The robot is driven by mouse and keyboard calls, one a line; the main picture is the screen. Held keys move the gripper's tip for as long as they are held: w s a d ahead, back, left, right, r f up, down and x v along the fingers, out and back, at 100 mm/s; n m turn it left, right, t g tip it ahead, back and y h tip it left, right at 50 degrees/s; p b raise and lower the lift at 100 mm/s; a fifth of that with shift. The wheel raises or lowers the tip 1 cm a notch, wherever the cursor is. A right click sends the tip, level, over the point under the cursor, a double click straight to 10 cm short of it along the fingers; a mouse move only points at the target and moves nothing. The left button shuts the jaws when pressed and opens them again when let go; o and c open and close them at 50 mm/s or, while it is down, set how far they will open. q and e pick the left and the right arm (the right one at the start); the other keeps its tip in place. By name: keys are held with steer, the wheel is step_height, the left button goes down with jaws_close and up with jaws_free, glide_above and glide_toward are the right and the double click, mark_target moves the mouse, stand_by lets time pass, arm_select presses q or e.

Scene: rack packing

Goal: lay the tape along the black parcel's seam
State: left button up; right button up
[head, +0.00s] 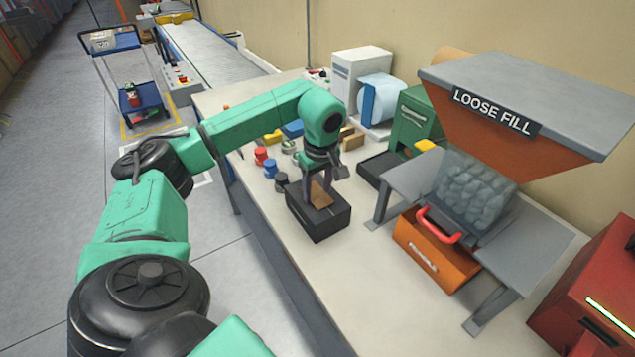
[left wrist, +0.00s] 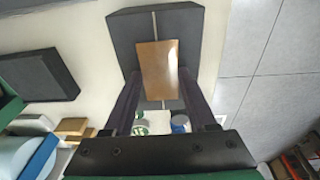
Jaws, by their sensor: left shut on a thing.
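The black parcel (head: 318,228) sits on the bench, and it also shows in the left wrist view (left wrist: 127,35). A thin pale seam (left wrist: 154,22) runs along its top. My left gripper (head: 317,188) points down over the parcel and is shut on a brown piece of tape (head: 321,195). In the left wrist view the tape (left wrist: 157,62) lies between the fingertips (left wrist: 160,78), over the seam and roughly in line with it. It hides the seam's middle. I cannot tell whether the tape touches the parcel. My right gripper is not in view.
Red and blue rolls (head: 262,155) stand left of the parcel. A dark flat tray (head: 378,170) lies behind it. The grey loose-fill stand (head: 415,172) with an orange bin (head: 436,262) is to the right. Bare bench (head: 365,265) lies in front of the stand.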

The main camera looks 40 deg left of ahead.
arm_select(q)
steer(key=o, duration=1.4)
steer(key=shift+c, duration=0.2)
step_height(320, 180, up, 14)
steer(key=s+d+p, duration=0.1)
steer(key=p, duration=0.1)
steer(key=shift+d+r, duration=0.25)
